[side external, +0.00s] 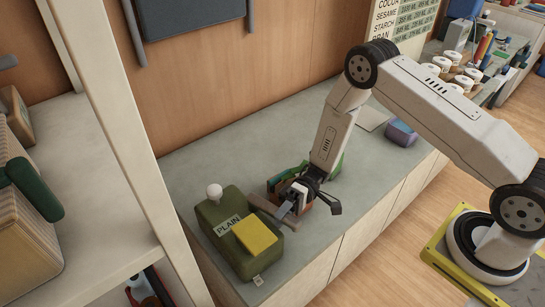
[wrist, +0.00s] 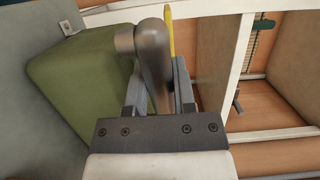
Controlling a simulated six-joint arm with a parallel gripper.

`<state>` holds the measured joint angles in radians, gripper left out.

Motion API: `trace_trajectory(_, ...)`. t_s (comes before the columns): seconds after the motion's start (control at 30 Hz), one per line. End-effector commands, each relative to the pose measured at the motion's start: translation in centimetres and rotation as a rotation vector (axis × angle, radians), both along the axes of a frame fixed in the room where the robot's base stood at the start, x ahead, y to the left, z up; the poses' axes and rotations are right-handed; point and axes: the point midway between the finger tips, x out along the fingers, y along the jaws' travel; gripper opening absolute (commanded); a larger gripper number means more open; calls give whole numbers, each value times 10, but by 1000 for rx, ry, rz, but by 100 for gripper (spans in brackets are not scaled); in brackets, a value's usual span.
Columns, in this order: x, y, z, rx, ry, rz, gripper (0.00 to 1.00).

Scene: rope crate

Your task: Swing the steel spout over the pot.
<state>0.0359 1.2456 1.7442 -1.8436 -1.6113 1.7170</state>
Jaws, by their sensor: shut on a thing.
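The steel spout (wrist: 152,55) is a thick grey tube with a bent end, close up in the wrist view. It lies between the two fingers of my gripper (wrist: 160,92), which is shut on it. In the side view my gripper (side external: 288,208) is low over the counter, beside the green block marked PLAIN. A grey-brown bar (side external: 264,206) by its fingers looks like the spout. I cannot pick out the pot for certain; a reddish-brown thing (side external: 307,208) is partly hidden behind my gripper.
The green block (side external: 214,213) carries a white knob (side external: 214,191) and a yellow panel (side external: 255,235); it is close beside the fingers. Green items (side external: 290,178) lie behind my gripper. A purple block (side external: 401,133) is farther back. The counter (side external: 235,150) is clear behind the green block.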

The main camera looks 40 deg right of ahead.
Motion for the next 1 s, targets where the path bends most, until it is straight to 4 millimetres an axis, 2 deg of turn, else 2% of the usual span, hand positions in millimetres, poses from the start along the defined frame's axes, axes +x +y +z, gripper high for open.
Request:
trace_trajectory(0.43,8,-21,-1,-1,0,246,0)
trace_trajectory(0.97,10,-24,0,0,-1,287,0)
trace_trajectory(1.0,10,-24,0,0,-1,286,38)
